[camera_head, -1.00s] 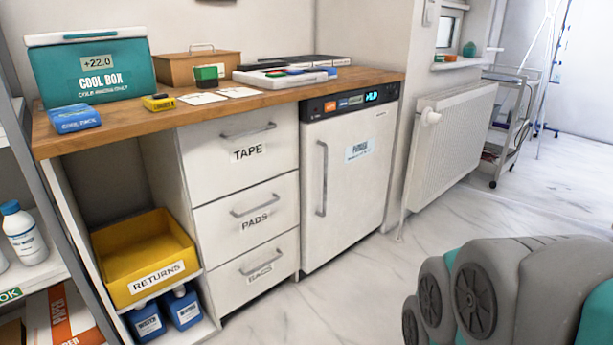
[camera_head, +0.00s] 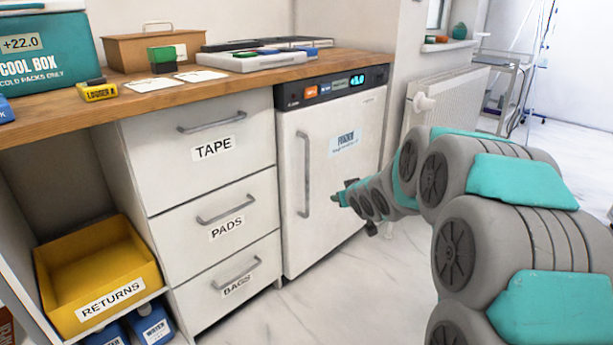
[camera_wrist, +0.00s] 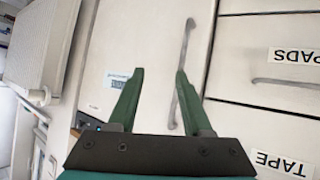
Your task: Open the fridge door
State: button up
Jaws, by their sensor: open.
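The white fridge (camera_head: 345,200) stands under the right end of the wooden counter, and its door is shut. Its vertical grey handle (camera_head: 303,175) is on the left side of the door. My gripper (camera_head: 338,198) is in front of the door, to the right of the handle in the head view, and its fingers are small there. In the wrist view, which is upside down, my gripper (camera_wrist: 160,75) is open and empty. The fridge handle (camera_wrist: 184,75) shows near the right fingertip, partly behind that finger. I cannot tell whether they touch.
Drawers labelled TAPE, PADS and BAGS (camera_head: 205,150) are shut, left of the fridge. A yellow RETURNS bin (camera_head: 100,250) sits lower left. A white radiator (camera_head: 440,100) stands right of the fridge. The marble floor before the fridge (camera_head: 300,310) is clear.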

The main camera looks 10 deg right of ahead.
jog(key=w+a+n+t+y+b, duration=0.1)
jog(key=w+a+t+y, duration=0.1)
jog(key=w, duration=0.7)
jog(key=w+a+f+n+t+y+b, duration=0.1)
jog(key=w+a+n+t+y, duration=0.1)
jog(key=w+a+y, duration=0.3)
jog(key=shift+w+f+t, duration=0.3)
jog(key=shift+w+t, duration=0.2)
jog(key=shift+w, duration=1.7)
grip_shut()
